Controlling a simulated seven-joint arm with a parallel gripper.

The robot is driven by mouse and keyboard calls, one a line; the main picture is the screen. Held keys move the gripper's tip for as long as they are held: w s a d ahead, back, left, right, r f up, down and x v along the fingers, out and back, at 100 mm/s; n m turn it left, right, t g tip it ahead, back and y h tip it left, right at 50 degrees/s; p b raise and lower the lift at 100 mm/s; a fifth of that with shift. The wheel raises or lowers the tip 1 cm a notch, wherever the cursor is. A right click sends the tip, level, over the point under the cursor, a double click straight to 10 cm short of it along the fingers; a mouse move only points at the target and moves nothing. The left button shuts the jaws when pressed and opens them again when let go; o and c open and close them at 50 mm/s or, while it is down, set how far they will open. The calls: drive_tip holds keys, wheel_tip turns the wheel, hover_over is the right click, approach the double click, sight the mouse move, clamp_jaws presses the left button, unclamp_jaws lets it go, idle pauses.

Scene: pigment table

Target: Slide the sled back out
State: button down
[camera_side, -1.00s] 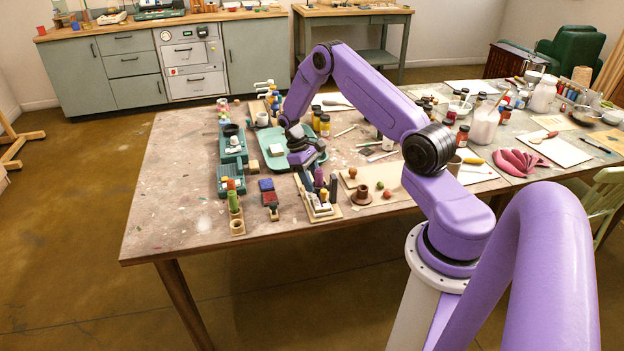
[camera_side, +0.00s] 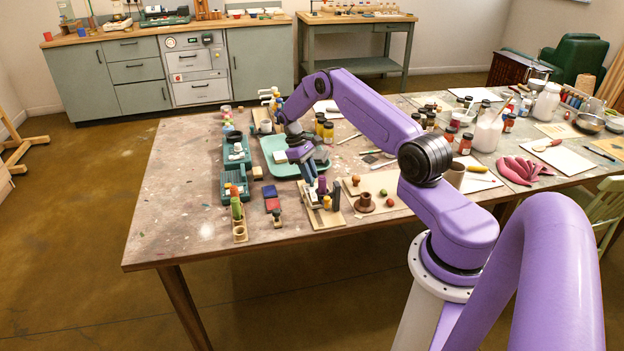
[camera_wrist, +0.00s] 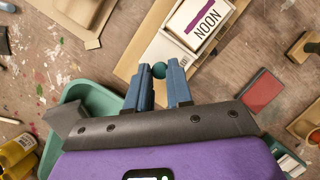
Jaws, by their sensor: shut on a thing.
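The sled (camera_wrist: 205,24) is a pale tray with a purple strip and the word NOON, seen at the top of the wrist view. It sits in a wooden frame. A small teal knob (camera_wrist: 159,70) is at its near end. My gripper (camera_wrist: 160,72) has its two blue fingers shut on the knob, one on each side. In the side view my gripper (camera_side: 311,184) is low over the far end of the wooden board (camera_side: 326,222). Its fingers and the cylinders on the board hide most of the sled there.
A teal tray (camera_side: 272,150) lies just behind the board; its rim (camera_wrist: 60,107) shows in the wrist view. A brown pot (camera_side: 365,203) stands to the right. The table's front left (camera_side: 180,230) is clear.

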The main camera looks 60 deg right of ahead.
drive_tip(key=shift+w+d, duration=1)
drive_tip(key=shift+w, duration=0.2)
drive_tip(key=shift+w+d, duration=0.1)
drive_tip(key=shift+d, duration=0.1)
drive_tip(key=shift+r, duration=0.1)
drive_tip(key=c, duration=1)
unclamp_jaws()
drive_tip(key=shift+d, duration=0.1)
drive_tip(key=shift+v, duration=3.7)
